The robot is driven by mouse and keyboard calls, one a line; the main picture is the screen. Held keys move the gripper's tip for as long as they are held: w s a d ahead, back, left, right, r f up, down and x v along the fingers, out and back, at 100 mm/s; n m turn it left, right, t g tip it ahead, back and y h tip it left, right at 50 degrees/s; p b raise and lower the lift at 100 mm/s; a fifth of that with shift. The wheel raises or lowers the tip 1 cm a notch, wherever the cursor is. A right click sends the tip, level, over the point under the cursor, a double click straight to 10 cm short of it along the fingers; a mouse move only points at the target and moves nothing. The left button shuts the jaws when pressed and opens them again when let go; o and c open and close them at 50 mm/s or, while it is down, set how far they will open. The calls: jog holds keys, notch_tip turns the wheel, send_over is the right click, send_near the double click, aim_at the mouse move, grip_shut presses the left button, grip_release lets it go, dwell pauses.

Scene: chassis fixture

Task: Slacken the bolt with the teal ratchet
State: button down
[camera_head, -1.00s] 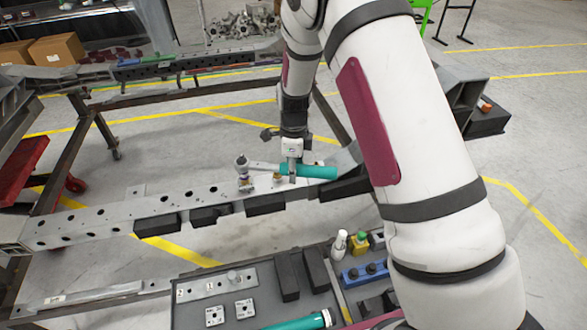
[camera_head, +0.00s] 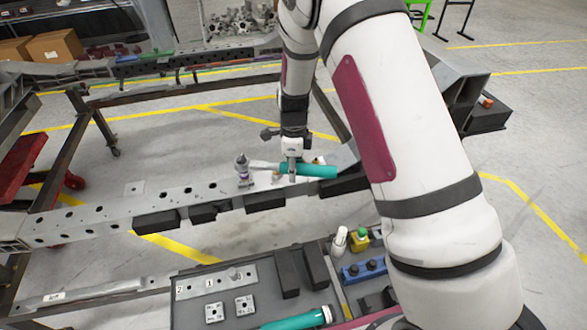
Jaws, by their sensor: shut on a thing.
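The teal ratchet (camera_head: 316,171) lies level over the near chassis rail (camera_head: 85,221), its teal handle to the right and its metal head (camera_head: 242,162) to the left. The head stands upright over a bolt spot on the rail; the bolt itself is hidden under it. My gripper (camera_head: 291,175) points down and is shut on the ratchet at the left part of its handle. Small fittings show on the rail just left of my gripper.
A grey tray (camera_head: 186,320) in front holds a second teal-handled tool (camera_head: 298,321), a numbered metal plate (camera_head: 216,283), black blocks and small square tags. A blue holder (camera_head: 364,271) and a yellow-green button box (camera_head: 360,238) stand right of them. A second rail runs behind.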

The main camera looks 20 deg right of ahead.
jog(key=shift+w+f, duration=0.1)
jog(key=shift+w+d+n+b, duration=0.25)
jog(key=shift+w+n+b, duration=0.55)
jog(key=shift+w+n, duration=0.15)
jog(key=shift+w, duration=0.2)
jog(key=shift+w, duration=0.2)
